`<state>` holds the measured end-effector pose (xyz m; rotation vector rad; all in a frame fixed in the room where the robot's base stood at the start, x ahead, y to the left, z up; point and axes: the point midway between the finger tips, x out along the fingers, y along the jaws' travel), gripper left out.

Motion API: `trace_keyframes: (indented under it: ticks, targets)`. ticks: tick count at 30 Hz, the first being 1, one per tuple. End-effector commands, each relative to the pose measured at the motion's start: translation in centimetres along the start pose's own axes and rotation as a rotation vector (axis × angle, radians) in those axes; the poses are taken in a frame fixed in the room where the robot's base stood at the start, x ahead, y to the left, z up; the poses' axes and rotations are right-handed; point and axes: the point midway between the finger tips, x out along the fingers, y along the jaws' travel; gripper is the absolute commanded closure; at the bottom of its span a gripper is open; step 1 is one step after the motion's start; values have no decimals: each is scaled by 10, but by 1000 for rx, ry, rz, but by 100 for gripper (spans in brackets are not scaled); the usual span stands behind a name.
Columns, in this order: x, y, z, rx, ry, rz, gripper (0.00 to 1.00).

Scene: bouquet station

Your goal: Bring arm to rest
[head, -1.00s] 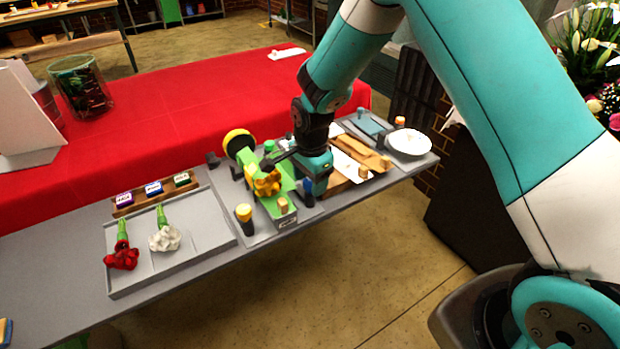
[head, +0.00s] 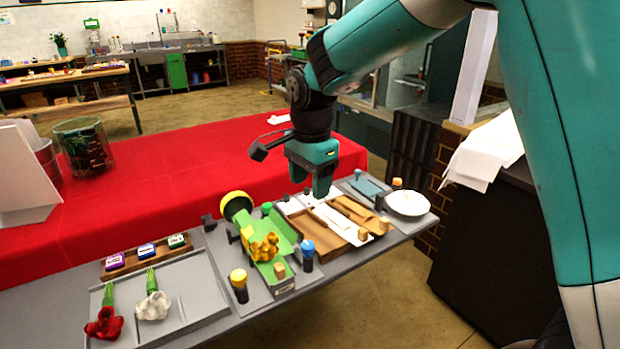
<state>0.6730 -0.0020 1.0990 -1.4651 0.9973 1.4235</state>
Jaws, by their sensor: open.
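My gripper (head: 322,192) is in the head view, above the back of the grey table (head: 50,305), over the area of the white and brown wrapping sheets. It points down and is empty; its fingers are partly hidden by its own body. My teal arm comes in from the upper right. A yellow flower (head: 262,248) with a green stem lies in the green holder left of and below my gripper, apart from it. A red flower (head: 104,324) and a white flower (head: 153,306) lie in the grey tray (head: 200,285) at the left.
Brown paper (head: 312,232) and white paper (head: 342,222) lie under and in front of my gripper. A white bowl (head: 407,203) stands at the right end. Small stamps (head: 147,251) sit in a wooden rack. A red-covered table (head: 170,185) lies behind. Free air is above it.

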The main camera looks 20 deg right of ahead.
Motion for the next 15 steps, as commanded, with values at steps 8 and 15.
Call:
trace_keyframes:
  ticks: [8, 15]
  targets:
    - [-10, 0, 0, 0, 0, 1, 41]
    - [-9, 0, 0, 0, 0, 1, 41]
